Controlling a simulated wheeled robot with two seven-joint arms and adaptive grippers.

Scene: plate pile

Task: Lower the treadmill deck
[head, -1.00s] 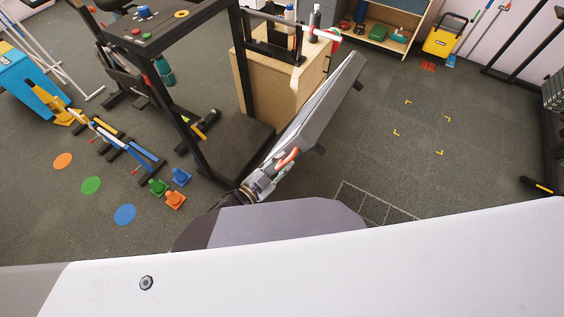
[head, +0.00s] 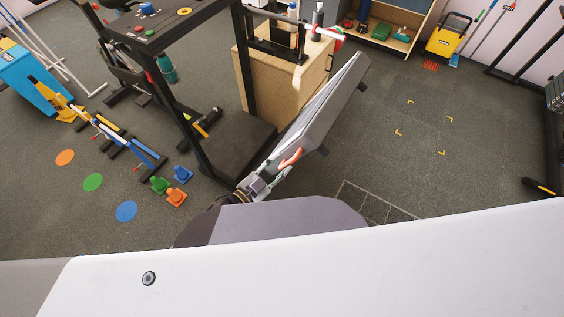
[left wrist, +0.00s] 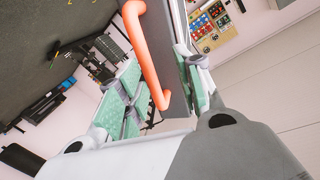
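The treadmill deck (head: 318,108) is a grey panel standing tilted up, leaning right, beside the black treadmill frame (head: 180,110). An orange handle (head: 291,158) sits at its near lower end. My left gripper (head: 270,182) is at this handle. In the left wrist view, the orange handle (left wrist: 146,55) runs between the green-padded fingers of my left gripper (left wrist: 158,90). The fingers stand apart, with the deck's dark edge also between them. I cannot tell whether a finger touches the handle. My right gripper is not in view.
A wooden cabinet (head: 285,85) stands just behind the deck. Small cones (head: 176,197), low hurdles (head: 118,140) and coloured floor dots (head: 93,182) lie to the left. The floor right of the deck is clear, with yellow corner marks (head: 398,132).

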